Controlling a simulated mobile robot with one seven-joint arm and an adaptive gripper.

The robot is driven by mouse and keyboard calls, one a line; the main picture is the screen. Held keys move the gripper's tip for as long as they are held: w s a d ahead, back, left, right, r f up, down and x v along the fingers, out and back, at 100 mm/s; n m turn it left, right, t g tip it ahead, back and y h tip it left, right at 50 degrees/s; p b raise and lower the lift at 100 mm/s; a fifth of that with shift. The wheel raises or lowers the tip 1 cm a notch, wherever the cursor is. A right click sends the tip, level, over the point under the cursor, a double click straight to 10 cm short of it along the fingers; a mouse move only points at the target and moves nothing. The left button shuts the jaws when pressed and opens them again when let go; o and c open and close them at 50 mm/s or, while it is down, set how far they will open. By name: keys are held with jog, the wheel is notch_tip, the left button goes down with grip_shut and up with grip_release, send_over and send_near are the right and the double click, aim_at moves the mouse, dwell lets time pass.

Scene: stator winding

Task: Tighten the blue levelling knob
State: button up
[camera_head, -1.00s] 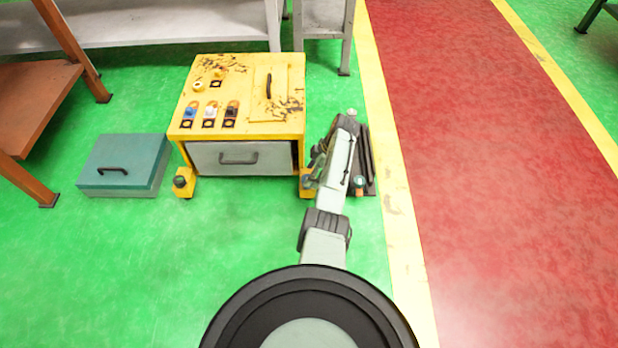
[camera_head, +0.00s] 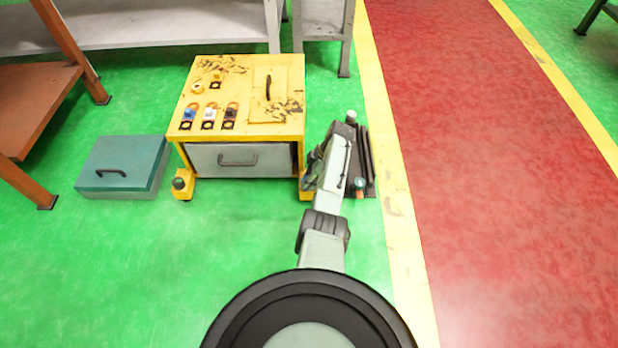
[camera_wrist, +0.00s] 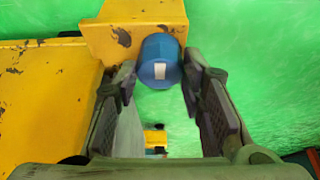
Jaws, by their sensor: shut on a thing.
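The blue levelling knob (camera_wrist: 159,47), a cylinder with a white patch on its side, sits against a yellow bracket (camera_wrist: 110,38) of the machine in the wrist view. My gripper (camera_wrist: 158,76) has one dark finger on each side of the knob and is shut on it at its near part. The yellow cabinet (camera_head: 247,130) stands on the green floor in the head view, with a yellow foot (camera_head: 305,186) at its front right corner. My arm covers the area beside that foot, so the blue knob and my fingertips cannot be made out there.
A dark rack or tray (camera_head: 368,160) lies just right of my arm, with a small orange and teal item (camera_head: 360,186) at its front. A teal box (camera_head: 124,165) stands left of the cabinet. Green floor in front of the cabinet is clear.

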jog(key=c, duration=0.4)
jog(key=shift+m+p, duration=0.3)
jog(key=shift+p, duration=0.1)
